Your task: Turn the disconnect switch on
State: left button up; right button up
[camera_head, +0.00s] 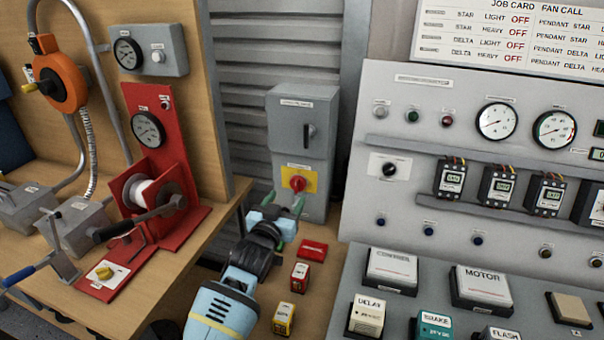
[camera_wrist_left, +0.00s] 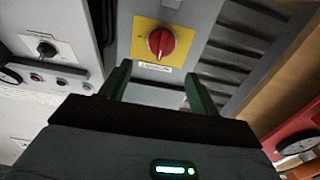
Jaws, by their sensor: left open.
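The disconnect switch is a red rotary knob (camera_head: 298,183) on a yellow plate, low on the grey enclosure (camera_head: 290,130) at the back. In the left wrist view the red knob (camera_wrist_left: 161,42) sits ahead of my fingers, its ridge close to upright in that picture. My left gripper (camera_head: 279,207) is in front of the knob, slightly below and left of it in the head view. Its two green fingers (camera_wrist_left: 157,88) are apart, with nothing between them, and I see no contact with the knob. My right gripper is in neither view.
Red boxes (camera_head: 313,249) and a yellow box (camera_head: 284,318) lie on the bench right of my left arm. A grey control panel (camera_head: 400,170) with gauges stands at right. A red stand with a reel (camera_head: 152,190) is at left.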

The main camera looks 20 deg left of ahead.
aim_at(296, 183)
pick_arm(q)
jog(key=w+b, duration=0.1)
jog(key=w, duration=0.6)
jog(key=shift+w+d, duration=0.1)
jog(key=shift+w, duration=0.15)
jog(key=shift+r, duration=0.1)
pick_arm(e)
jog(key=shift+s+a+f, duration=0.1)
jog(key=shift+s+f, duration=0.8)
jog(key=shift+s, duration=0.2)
pick_arm(q)
jog(key=c, duration=1)
jog(key=shift+o, duration=0.2)
